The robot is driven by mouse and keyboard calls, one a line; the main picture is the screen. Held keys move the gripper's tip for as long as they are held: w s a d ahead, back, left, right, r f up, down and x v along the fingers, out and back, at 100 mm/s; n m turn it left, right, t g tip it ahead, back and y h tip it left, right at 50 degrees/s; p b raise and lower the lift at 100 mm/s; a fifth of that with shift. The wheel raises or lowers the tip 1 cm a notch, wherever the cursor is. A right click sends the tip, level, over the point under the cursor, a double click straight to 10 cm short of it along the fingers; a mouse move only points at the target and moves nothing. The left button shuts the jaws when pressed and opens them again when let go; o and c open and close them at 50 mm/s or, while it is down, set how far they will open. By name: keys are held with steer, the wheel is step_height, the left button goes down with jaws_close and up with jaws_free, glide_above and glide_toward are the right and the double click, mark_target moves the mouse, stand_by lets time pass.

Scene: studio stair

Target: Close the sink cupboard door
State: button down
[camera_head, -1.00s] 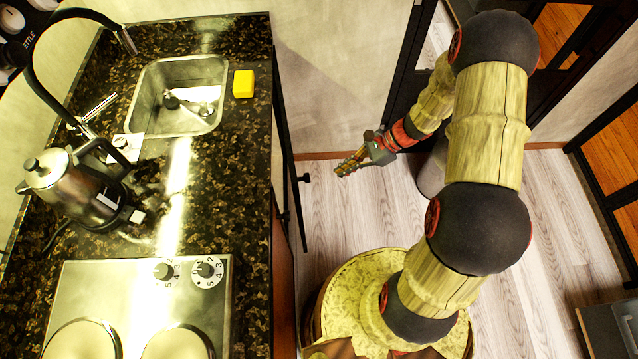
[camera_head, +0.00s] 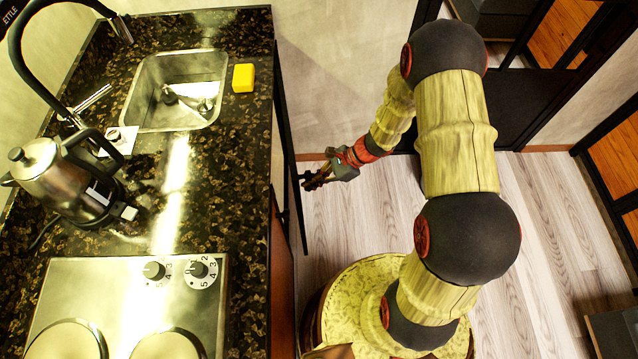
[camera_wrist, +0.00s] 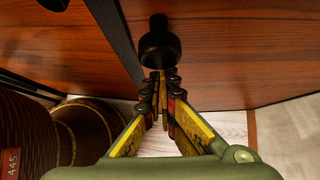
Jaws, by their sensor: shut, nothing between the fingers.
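The sink cupboard door (camera_head: 290,165) shows in the head view as a thin dark edge under the counter, standing a little out from the cupboard front. In the wrist view its reddish-brown wood panel (camera_wrist: 225,50) fills the upper right, with a dark strip along its left side. A round black knob (camera_wrist: 159,45) sticks out from the door towards my gripper. My gripper (camera_head: 308,182) is shut and empty, its fingertips at the knob. In the wrist view the fingertips (camera_wrist: 162,76) are just below the knob; whether they touch it I cannot tell.
The counter (camera_head: 235,160) has a sink (camera_head: 150,113), a yellow sponge (camera_head: 243,78), a kettle (camera_head: 60,180) and a hob (camera_head: 110,270). Wooden floor (camera_head: 370,215) is clear right of the door. A dark-framed partition (camera_head: 540,105) stands behind my arm.

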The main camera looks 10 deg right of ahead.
steer(key=shift+a, duration=0.1)
steer(key=a, duration=0.6)
steer(key=shift+w, duration=0.25)
steer(key=shift+d, duration=0.1)
steer(key=s+d+f+p+v, duration=0.1)
steer(key=p+v, duration=0.2)
steer(key=v, duration=0.9)
steer(key=shift+s+d+f+p, duration=0.25)
steer(key=shift+d+p, duration=0.15)
steer(key=shift+d, duration=0.2)
